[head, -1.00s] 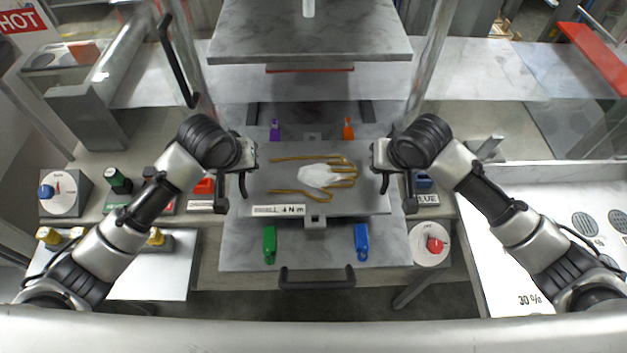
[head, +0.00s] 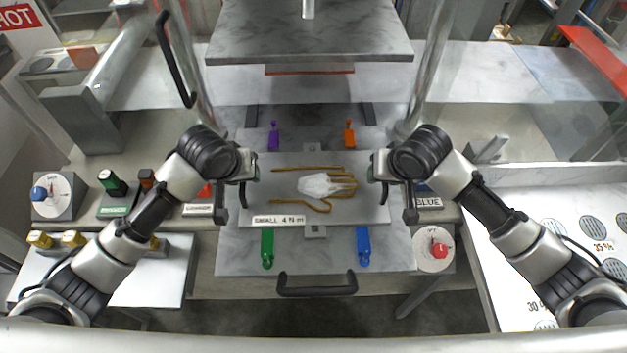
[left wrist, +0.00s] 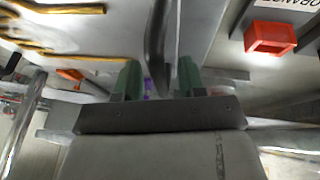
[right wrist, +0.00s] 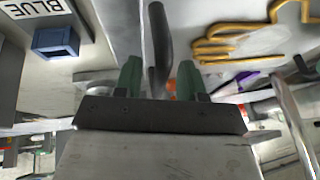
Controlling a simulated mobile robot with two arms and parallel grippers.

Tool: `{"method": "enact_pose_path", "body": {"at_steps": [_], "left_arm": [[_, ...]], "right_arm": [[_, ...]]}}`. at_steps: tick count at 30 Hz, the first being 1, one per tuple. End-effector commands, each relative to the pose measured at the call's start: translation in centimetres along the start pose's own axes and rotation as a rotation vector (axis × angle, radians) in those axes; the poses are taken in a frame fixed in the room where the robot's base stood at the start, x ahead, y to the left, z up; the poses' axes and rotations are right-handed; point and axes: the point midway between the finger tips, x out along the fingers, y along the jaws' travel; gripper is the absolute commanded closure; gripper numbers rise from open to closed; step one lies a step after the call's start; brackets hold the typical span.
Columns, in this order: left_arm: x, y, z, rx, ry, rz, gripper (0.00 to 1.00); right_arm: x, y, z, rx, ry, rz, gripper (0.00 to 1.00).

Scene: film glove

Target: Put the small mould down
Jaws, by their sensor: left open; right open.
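The small mould (head: 368,212), a grey plate labelled SMALL 4 N m, lies flat on the marbled lower plate (head: 310,262). It bears a gold hand outline (head: 318,206) with a whitish film (head: 318,185) inside. My left gripper (head: 244,186) is at its left end, open, with a dark handle (left wrist: 158,45) between its green fingers in the left wrist view. My right gripper (head: 382,186) is at the right end, open, with another dark handle (right wrist: 158,40) between its fingers. Whether any finger touches a handle I cannot tell.
Clamps in purple (head: 273,136), orange (head: 349,134), green (head: 267,250) and blue (head: 363,247) stand around the mould. The upper press plate (head: 310,35) hangs behind. A black drawer handle (head: 317,290) is at the front. Dial boxes stand on the left (head: 55,193) and right (head: 432,250).

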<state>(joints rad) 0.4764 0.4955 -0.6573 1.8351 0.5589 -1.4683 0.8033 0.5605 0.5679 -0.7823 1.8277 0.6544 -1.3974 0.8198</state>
Motion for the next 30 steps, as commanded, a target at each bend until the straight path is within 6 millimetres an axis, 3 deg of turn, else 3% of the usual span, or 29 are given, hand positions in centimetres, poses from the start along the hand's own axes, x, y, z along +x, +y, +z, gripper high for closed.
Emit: {"method": "enact_pose_path", "body": {"at_steps": [5, 19, 26, 30], "left_arm": [[-1.2, 0.0, -0.1, 0.001, 0.002, 0.001, 0.60], [-10.3, 0.0, 0.0, 0.002, 0.004, 0.001, 0.60], [-12.0, 0.0, 0.1, 0.000, 0.000, -0.001, 0.60], [-12.1, 0.0, 0.1, 0.000, 0.000, -0.001, 0.60]], "right_arm": [[0.0, -0.1, 0.0, -0.001, 0.000, -0.001, 0.60], [0.0, -0.1, 0.0, -0.001, 0.000, -0.002, 0.60], [-0.3, -0.1, 0.0, -0.001, 0.001, -0.002, 0.60], [-2.0, -0.1, -0.1, -0.002, 0.003, -0.004, 0.60]]}}
